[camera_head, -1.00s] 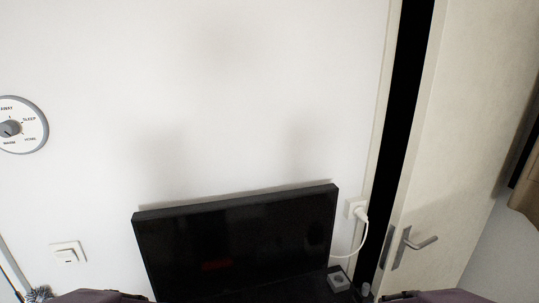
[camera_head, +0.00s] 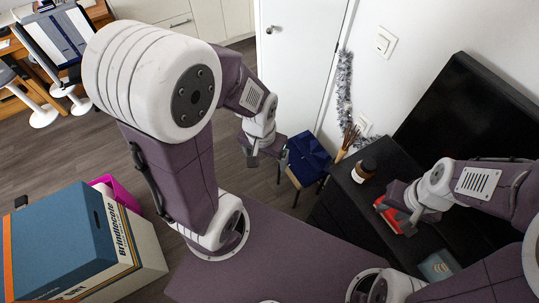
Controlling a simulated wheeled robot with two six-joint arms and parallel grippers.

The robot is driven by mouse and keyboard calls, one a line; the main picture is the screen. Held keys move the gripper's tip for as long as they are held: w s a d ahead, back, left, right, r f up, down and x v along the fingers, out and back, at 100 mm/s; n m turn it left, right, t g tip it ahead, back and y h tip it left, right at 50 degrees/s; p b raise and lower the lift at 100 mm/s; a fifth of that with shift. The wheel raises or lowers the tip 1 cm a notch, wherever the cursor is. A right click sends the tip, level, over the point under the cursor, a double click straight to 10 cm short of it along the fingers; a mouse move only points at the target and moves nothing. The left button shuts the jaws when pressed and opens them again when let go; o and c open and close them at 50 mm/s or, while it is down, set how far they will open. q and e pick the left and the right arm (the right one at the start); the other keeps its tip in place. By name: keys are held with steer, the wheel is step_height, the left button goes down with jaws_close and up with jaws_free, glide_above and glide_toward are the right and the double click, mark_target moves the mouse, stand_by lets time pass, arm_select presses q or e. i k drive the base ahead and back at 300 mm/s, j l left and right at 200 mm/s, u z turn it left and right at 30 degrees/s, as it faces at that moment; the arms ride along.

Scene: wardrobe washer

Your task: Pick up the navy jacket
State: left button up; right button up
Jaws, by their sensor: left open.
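A navy blue cloth item (camera_head: 307,157), which looks like the jacket, lies draped in folds over a small dark-legged seat or stand near the white door. My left gripper (camera_head: 266,158) is open and empty. It points down just left of the navy cloth in the picture, and I cannot tell if they touch. My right gripper (camera_head: 398,207) is over the black cabinet at a red object (camera_head: 390,215). I cannot tell whether its jaws are closed on that object.
A large blue-topped box (camera_head: 60,240) and a pink item (camera_head: 118,190) are at lower left. Wooden floor (camera_head: 50,150) is open at left.

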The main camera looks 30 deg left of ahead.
mark_target(308, 159)
steer(key=u, duration=0.35)
steer(key=i+j+z, duration=0.4)
steer(key=j, duration=0.5)
steer(key=i+j+z, duration=0.25)
steer(key=j+z, duration=0.15)
steer(key=j, duration=0.6)
steer(key=i+j+z, duration=0.1)
steer(key=j+z, duration=0.3)
steer(key=j, duration=0.65)
steer(key=j+z, duration=0.4)
steer(key=j, duration=0.65)
